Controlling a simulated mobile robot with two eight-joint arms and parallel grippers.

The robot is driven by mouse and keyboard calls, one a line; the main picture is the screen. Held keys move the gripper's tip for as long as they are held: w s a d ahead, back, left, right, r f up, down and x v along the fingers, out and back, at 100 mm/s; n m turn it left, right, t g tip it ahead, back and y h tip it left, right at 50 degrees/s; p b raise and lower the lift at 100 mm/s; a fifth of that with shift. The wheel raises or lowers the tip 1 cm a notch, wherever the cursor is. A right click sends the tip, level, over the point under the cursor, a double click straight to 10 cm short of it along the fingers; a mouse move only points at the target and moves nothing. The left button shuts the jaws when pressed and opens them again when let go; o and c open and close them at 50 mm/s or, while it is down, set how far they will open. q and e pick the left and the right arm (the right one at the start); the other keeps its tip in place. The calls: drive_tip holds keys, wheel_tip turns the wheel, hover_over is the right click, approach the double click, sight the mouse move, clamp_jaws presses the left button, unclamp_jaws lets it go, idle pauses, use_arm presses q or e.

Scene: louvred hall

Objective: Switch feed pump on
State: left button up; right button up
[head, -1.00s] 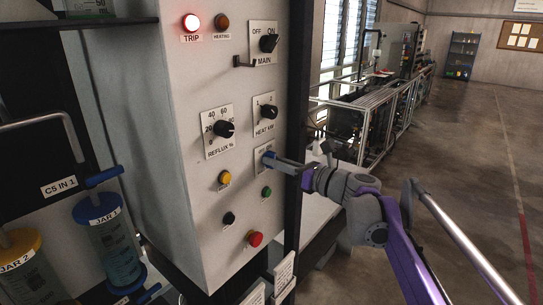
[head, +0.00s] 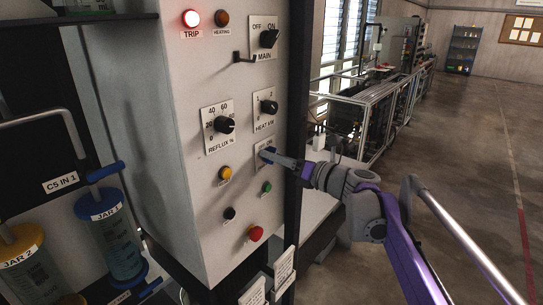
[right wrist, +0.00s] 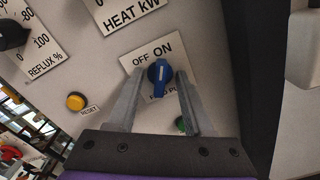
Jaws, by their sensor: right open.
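The feed pump switch is a blue knob (head: 267,154) on a white plate marked OFF and ON, on the grey panel's right side. In the right wrist view, the blue knob (right wrist: 159,82) sits below the lettering, OFF at left and ON at right. Its raised grip runs roughly up and down there; which mark it points to is unclear. My right gripper (head: 276,157) is at the plate. In the wrist view its fingers (right wrist: 160,72) stand open on either side of the knob, with small gaps showing. The label's lower part is mostly hidden. My left gripper is out of view.
The TRIP lamp (head: 191,18) glows red. The REFLUX knob (head: 224,125), HEAT kW knob (head: 268,107) and MAIN switch (head: 268,38) are nearby. A yellow RESET button (right wrist: 76,102) and green button (right wrist: 181,124) flank the gripper. A dark post (head: 297,120) edges the panel.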

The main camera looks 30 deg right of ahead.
drive_tip(key=shift+s+d, duration=0.1)
drive_tip(key=v, duration=0.6)
drive_tip(key=shift+s+p, duration=0.4)
drive_tip(key=shift+d, duration=0.15)
drive_tip(key=v, duration=1)
drive_tip(key=shift+s+b, duration=0.35)
drive_tip(key=shift+s, duration=0.05)
drive_tip(key=shift+f, duration=0.1)
